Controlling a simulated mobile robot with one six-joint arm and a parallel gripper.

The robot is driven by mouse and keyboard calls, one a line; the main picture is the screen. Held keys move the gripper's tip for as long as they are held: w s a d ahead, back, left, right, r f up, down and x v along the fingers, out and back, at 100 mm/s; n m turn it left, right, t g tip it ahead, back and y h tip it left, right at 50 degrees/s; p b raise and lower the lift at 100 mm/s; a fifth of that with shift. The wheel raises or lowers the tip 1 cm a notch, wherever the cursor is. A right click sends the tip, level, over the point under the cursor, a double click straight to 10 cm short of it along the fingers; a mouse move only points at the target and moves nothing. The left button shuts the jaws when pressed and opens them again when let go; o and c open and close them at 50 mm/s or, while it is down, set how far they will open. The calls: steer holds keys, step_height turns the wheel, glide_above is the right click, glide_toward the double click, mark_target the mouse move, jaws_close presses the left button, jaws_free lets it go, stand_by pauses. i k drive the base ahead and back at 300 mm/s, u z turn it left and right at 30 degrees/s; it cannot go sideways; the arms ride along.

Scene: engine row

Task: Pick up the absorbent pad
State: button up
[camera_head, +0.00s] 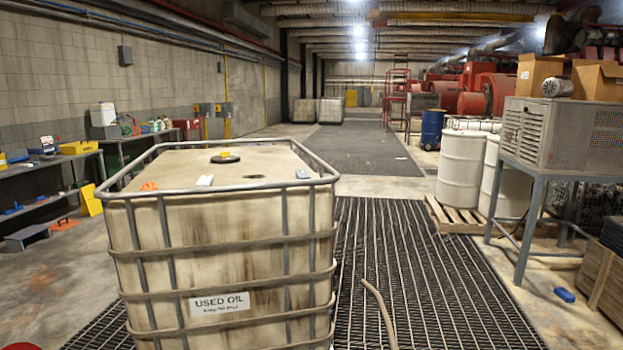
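No thing is clearly marked as the absorbent pad. A small white block-like item (205,180) and a small blue-grey item (302,174) lie on the stained top of the caged used-oil tank (140,240). Either could be the pad; I cannot tell at this size. A small orange item (150,186) lies near the tank's left front corner. My gripper is not in view.
A hose (380,315) lies on the grating to the right. Benches (50,163) line the left wall. White drums (460,168) stand right. The central aisle is open.

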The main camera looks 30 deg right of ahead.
mark_target(300, 174)
steer(key=u, duration=0.1)
steer(key=i, duration=0.95)
steer(key=z, duration=0.05)
